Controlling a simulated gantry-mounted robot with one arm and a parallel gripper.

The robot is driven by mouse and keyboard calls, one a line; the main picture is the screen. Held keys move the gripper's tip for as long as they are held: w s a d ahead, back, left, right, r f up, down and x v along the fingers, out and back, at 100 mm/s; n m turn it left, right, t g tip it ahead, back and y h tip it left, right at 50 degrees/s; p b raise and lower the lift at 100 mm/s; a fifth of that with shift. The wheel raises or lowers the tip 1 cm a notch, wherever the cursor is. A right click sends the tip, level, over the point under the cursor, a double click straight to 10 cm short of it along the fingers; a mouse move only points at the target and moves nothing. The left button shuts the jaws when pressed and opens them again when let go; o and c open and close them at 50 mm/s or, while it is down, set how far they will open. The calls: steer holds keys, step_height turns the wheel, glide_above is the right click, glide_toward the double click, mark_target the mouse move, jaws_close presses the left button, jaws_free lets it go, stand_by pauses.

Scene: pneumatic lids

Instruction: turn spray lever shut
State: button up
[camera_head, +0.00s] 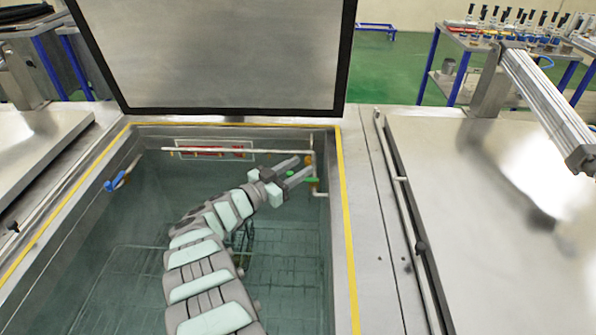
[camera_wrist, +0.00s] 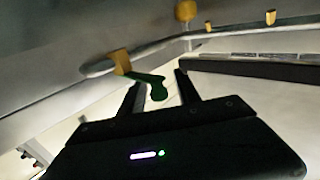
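The green spray lever (camera_head: 313,180) is on the pipe at the tank's back right corner. In the wrist view the lever (camera_wrist: 157,88) hangs from a brass valve fitting (camera_wrist: 121,62) on a grey pipe (camera_wrist: 160,50). My gripper (camera_head: 303,166) reaches into the tank beside the lever. Its two dark fingers (camera_wrist: 158,78) are apart, with the lever's end showing between them in the wrist view. The fingers do not look closed on it. I cannot tell whether either finger touches the lever.
The tank (camera_head: 346,235) has its lid (camera_head: 220,50) raised at the back. A spray pipe (camera_head: 230,151) runs along the back wall. A blue-handled lever (camera_head: 115,184) is on the left wall. A closed lid (camera_head: 450,190) lies to the right.

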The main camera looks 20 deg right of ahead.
steer(key=shift+d, duration=0.1)
steer(key=shift+c, duration=0.5)
jaws_close()
stand_by(0.9)
